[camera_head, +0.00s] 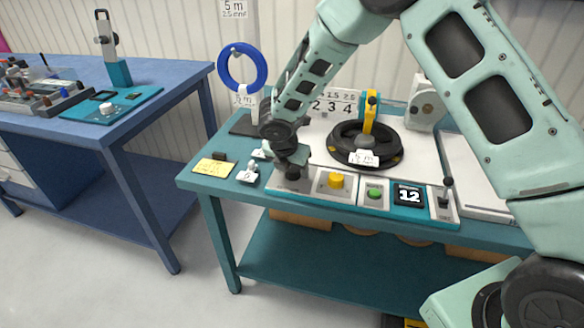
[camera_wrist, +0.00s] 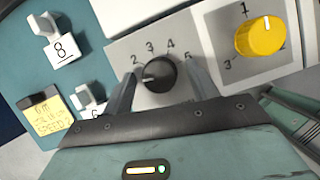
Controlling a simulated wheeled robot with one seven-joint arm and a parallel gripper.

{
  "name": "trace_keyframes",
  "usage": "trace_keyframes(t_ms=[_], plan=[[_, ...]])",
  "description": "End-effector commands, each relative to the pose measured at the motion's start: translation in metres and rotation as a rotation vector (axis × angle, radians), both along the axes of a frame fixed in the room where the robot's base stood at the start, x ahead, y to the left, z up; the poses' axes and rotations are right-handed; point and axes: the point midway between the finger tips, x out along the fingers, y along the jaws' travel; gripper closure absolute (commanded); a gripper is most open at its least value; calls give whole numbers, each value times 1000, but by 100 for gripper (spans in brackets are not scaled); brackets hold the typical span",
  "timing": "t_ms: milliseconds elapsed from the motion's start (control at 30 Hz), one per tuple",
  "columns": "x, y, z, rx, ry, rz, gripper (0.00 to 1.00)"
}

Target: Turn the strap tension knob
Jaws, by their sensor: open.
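A round black knob (camera_wrist: 160,75) sits on a grey panel with a dial numbered around it, with 2, 3, 4 and 5 readable. Its pale mark points left. My gripper (camera_wrist: 161,69) is open, with one finger on each side of the black knob; I cannot tell whether they touch it. In the head view my gripper (camera_head: 290,160) is over the left end of the control panel and partly covers this knob. A yellow knob (camera_wrist: 260,36) with its own dial, 1 and 3 readable, is to the right; it also shows in the head view (camera_head: 336,181). No strap label is readable.
Small tagged clips (camera_head: 248,173) and a yellow note (camera_head: 214,167) lie left.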

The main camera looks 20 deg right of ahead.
Motion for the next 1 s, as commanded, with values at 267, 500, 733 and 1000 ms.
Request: trace_keyframes(t_ms=[267, 500, 733, 1000], plan=[[0, 0, 0, 0, 0, 0, 86], [0, 0, 1, -1, 1, -13, 86], [1, 1, 2, -1, -1, -100, 86], [3, 2, 2, 0, -1, -318, 86]])
